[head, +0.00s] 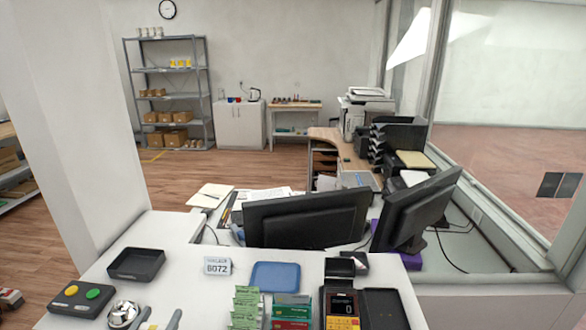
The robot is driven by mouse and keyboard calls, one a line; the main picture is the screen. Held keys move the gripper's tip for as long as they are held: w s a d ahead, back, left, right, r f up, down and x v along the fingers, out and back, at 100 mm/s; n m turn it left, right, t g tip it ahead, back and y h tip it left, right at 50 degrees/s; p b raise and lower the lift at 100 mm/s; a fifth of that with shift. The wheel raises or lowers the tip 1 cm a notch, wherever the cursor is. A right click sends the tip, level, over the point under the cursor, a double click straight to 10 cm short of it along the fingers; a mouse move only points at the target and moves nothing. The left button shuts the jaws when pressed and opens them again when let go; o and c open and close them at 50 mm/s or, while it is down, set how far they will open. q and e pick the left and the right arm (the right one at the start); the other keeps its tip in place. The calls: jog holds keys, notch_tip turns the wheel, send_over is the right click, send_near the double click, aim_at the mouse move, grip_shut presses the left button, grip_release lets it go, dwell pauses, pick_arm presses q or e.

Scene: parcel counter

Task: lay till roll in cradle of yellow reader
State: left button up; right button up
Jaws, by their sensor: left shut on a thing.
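The yellow reader (342,322) stands at the front of the white counter, cut off by the bottom edge. It has a dark upper part with a small display. I cannot clearly make out its cradle. The two grey fingers of my left gripper (159,319) reach in at the bottom edge, well left of the reader. A pale sliver between them looks like the till roll (152,326); most of it is cut off below the frame. My right gripper is not in view.
A silver bell (123,314), a button box (82,299) and a black tray (137,263) lie left on the counter. Green card stacks (247,306) stand between my left gripper and the reader. A blue tray (275,276) and monitors (307,217) are behind. A dark panel (385,308) is right of the reader.

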pick_arm(q)
jog(key=w+d+f+h+b, duration=0.1)
jog(key=w+d+b, duration=0.3)
jog(key=d, duration=0.4)
jog(key=shift+w+f+m+b, duration=0.4)
jog(key=shift+f+b, duration=0.35)
jog(key=shift+f, duration=0.1)
